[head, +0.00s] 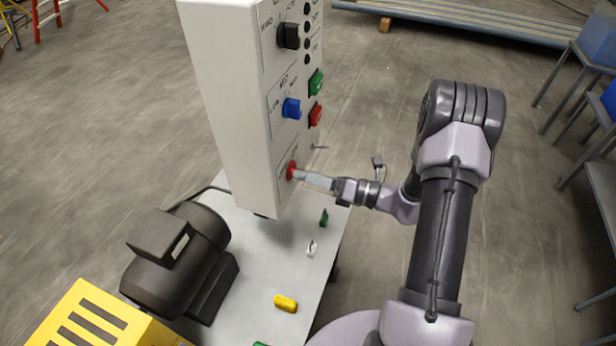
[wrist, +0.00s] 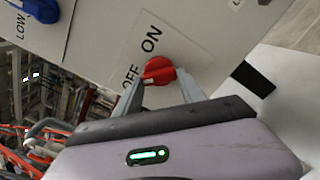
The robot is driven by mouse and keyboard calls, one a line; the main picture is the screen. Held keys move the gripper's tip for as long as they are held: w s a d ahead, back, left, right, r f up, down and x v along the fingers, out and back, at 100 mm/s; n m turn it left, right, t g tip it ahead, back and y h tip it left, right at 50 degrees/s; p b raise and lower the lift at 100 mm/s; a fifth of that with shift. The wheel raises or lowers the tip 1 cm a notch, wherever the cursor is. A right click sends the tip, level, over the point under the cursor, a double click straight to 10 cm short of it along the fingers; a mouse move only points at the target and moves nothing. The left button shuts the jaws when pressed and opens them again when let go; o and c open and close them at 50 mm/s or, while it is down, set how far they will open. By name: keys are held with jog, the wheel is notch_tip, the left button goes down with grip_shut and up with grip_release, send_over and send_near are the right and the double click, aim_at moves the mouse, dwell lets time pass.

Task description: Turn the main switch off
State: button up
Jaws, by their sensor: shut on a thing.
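The main switch is a red rotary knob (head: 291,170) low on the front of the white control cabinet (head: 225,100). In the wrist view the red knob (wrist: 158,69) sits on a plate marked ON and OFF. ON is above it and OFF is to its left. The knob's raised grip lies roughly level, its left end towards OFF. My gripper (head: 302,175) reaches the knob from the right. In the wrist view my gripper (wrist: 160,84) has a finger on either side of the knob and is shut on it.
Above the knob are a blue selector (head: 291,108), a black selector (head: 288,36), and green and red buttons (head: 316,82). A black motor (head: 185,255) and small loose parts, one yellow (head: 285,303), lie on the grey table (head: 262,285). Blue chairs stand at right.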

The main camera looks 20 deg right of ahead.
dwell(0.4)
jog(key=o, duration=1.4)
jog(key=shift+c, duration=0.2)
jog(key=shift+d, duration=0.1)
jog(key=p+v, duration=0.3)
jog(key=v, duration=1.4)
jog(key=shift+s+d, duration=0.1)
